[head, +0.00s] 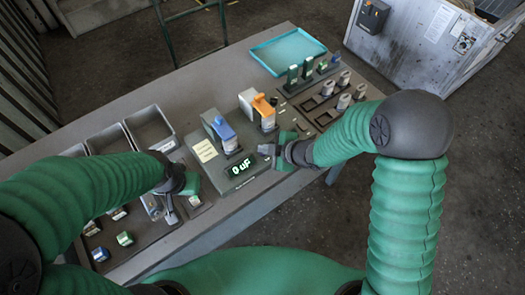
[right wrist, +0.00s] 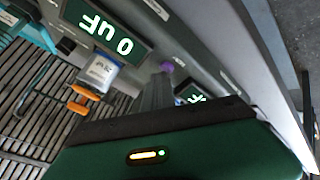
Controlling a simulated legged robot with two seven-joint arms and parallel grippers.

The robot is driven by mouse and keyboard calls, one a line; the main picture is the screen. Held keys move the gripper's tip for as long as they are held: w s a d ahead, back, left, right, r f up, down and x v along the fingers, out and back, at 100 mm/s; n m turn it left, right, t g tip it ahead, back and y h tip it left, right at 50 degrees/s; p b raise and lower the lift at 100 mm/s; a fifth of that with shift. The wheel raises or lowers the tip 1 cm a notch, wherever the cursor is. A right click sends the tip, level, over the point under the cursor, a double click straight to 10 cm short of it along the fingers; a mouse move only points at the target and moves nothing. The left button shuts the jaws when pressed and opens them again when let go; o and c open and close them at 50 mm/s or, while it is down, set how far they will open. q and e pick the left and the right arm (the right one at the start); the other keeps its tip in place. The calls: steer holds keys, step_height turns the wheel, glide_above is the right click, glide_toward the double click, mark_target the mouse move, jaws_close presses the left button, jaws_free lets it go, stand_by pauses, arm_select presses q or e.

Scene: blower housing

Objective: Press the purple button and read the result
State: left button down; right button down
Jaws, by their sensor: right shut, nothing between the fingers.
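A meter with a lit display (head: 240,167) reading "0 uF" stands on the bench. Its display also shows upside down in the right wrist view (right wrist: 107,34). The purple button (right wrist: 167,67) shows in the right wrist view as a small spot just beyond my right fingertips; I cannot tell whether they touch it. In the head view the button is hidden. My right gripper (head: 268,150) is shut and empty beside the meter; its fingers show in the right wrist view (right wrist: 158,90). My left gripper (head: 168,212) hangs over the bench's left part; its jaw opening is unclear.
A component with a blue clip (head: 224,129) and one with an orange clip (head: 263,105) stand behind the meter. Grey bins (head: 150,127) are at left, a teal tray (head: 288,51) at the back. A second, partly hidden display (right wrist: 194,97) shows in the right wrist view.

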steer(key=shift+r, duration=0.1)
steer(key=shift+r+p, duration=0.75)
steer(key=shift+p, duration=0.05)
step_height(320, 180, up, 5)
steer(key=p, duration=0.4)
steer(key=shift+p, duration=0.3)
